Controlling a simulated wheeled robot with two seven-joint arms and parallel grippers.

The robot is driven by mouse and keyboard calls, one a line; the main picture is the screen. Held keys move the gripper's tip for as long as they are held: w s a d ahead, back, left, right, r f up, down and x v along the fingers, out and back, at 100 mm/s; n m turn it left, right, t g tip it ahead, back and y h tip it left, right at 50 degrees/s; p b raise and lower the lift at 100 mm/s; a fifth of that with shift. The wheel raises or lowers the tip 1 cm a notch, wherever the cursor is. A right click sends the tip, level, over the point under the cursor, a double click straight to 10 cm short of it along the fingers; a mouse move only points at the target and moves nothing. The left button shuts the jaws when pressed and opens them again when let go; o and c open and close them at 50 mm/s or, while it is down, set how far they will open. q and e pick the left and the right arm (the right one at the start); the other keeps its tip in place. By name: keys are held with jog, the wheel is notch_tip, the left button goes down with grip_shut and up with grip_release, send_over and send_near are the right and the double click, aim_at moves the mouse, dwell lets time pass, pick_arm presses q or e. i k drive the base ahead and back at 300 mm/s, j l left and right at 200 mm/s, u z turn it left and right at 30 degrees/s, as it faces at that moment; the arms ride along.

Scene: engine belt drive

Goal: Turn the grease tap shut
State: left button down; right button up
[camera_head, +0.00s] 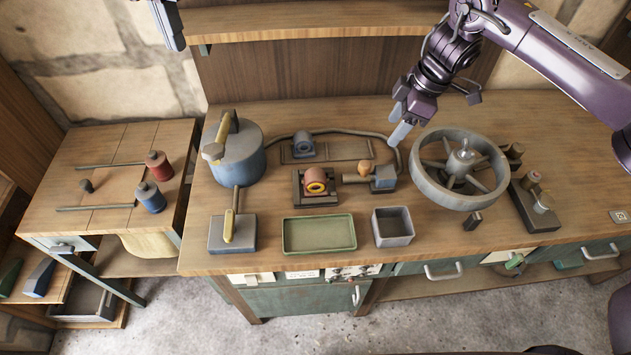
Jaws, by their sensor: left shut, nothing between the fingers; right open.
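A grey-blue grease pot (238,158) stands at the back left of the bench, with a yellow-marked handle (222,130) on top. A dark pipe (345,131) runs from it along the back to a small grey block (384,178) with an orange-tan knob (365,168). A grey block (232,238) with an upright yellow lever (229,225) stands in front of the pot. I cannot tell for certain which is the grease tap. My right gripper (403,130) is open above the pipe, left of the large wheel, touching nothing visible. My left gripper (172,30) is shut and empty at the top left edge, partly out of view.
A spoked grey wheel (428,180) stands right of centre. A green tray (320,234) and a grey bin (393,227) sit at the front. A red-brown block with an orange ring (316,184) sits mid-bench. A side table (105,150) with red and blue cans stands left.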

aim_at(230, 227)
jog(key=k, duration=1.5)
